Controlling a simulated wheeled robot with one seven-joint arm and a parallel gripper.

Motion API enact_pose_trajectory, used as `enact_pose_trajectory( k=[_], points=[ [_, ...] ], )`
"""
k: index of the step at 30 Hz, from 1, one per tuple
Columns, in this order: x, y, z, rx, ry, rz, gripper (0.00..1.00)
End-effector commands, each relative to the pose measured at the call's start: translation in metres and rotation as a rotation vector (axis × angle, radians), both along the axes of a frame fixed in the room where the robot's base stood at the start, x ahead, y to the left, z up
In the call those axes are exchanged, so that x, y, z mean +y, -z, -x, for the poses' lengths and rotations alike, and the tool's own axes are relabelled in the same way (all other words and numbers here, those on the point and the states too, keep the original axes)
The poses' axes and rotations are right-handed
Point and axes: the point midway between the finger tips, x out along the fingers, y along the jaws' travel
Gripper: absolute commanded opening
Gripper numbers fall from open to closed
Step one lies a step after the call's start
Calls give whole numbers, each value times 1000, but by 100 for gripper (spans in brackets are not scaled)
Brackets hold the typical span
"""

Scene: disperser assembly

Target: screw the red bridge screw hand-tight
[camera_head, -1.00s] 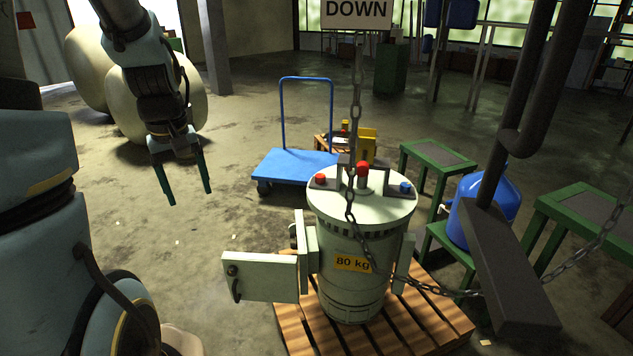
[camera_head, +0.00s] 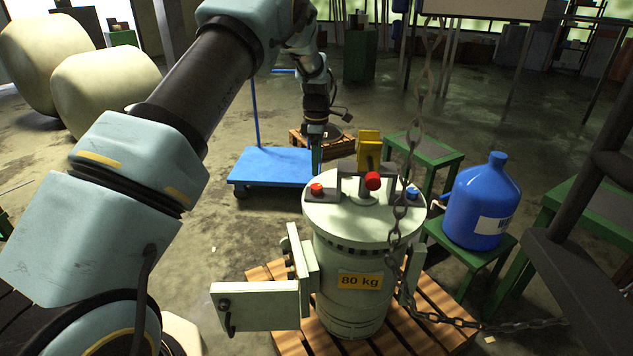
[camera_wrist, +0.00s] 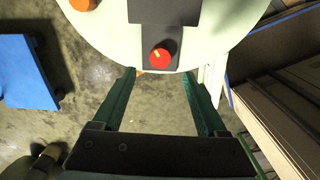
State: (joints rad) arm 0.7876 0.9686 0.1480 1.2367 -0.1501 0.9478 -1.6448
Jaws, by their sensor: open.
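The red bridge screw (camera_head: 317,189) sits on the left foot of the dark bridge (camera_head: 350,186), on top of the pale green canister (camera_head: 350,265). In the wrist view the red screw (camera_wrist: 160,57) has a small yellow mark on its head and stands upright in the dark foot. My gripper (camera_head: 316,168) is near the lid's left rim, by the screw in the head view. The wrist view shows my gripper (camera_wrist: 160,73) with fingers wide apart and empty. The screw head appears just beyond the fingertips, roughly centred between them. The height gap is unclear.
A larger red knob (camera_head: 373,181) and a blue screw (camera_head: 413,193) are also on the lid. A chain (camera_head: 414,140) hangs in front of the lid's right side. A blue cart (camera_head: 270,167) stands behind left. An open door panel (camera_head: 255,305) juts left.

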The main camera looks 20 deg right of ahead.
Motion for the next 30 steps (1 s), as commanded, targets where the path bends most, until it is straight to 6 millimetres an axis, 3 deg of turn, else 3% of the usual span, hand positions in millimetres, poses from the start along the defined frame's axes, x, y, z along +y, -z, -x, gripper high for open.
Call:
enact_pose_trajectory(
  k=[6,12,24,30],
  points=[
    [1,41,0,3,1,-2,75],
    [1,66,0,1,2,-1,75],
    [0,76,0,0,2,1,75],
    [1,75,0,0,2,1,54]
  ],
)
